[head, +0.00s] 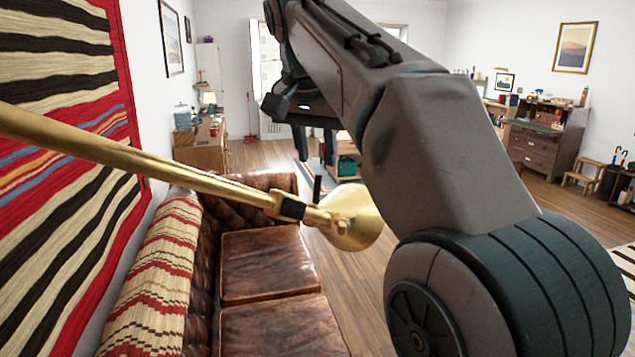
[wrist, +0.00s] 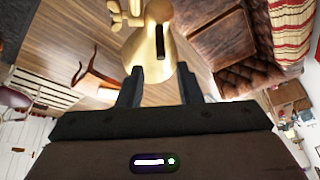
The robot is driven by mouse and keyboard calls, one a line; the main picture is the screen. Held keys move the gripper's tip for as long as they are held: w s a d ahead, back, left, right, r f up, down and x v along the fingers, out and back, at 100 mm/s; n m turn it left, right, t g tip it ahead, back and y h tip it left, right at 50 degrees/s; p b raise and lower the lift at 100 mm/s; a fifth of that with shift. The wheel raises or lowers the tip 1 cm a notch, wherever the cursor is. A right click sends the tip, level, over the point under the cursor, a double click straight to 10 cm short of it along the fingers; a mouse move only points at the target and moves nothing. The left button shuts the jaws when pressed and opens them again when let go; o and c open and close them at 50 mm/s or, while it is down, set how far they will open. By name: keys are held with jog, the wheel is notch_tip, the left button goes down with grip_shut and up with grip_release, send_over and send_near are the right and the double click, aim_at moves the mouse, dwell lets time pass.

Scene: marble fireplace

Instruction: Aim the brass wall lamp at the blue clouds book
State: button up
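The brass wall lamp's long arm (head: 130,160) reaches in from the left edge in the head view. It ends in a brass shade (head: 355,218) above the floor beside the sofa. A black collar sits on the arm, and a thin black upright bar (head: 317,187) rises near the shade. The wrist view shows the brass shade (wrist: 150,65) and a black bar (wrist: 160,42) just beyond my fingertips. My gripper (wrist: 160,78) is open, its two dark fingers apart, with no grip on the lamp visible. I cannot make out the blue clouds book in either view.
A brown leather sofa (head: 268,268) lies below the lamp. A striped rug (head: 65,120) hangs on the left wall. A wooden desk (head: 545,140) with small items stands at the back right. My arm fills the middle right and hides part of the room.

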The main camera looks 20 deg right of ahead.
aim_at(318, 174)
jog(key=x, duration=0.6)
jog(key=shift+a+f, duration=0.1)
jog(key=shift+f, duration=0.15)
grip_shut()
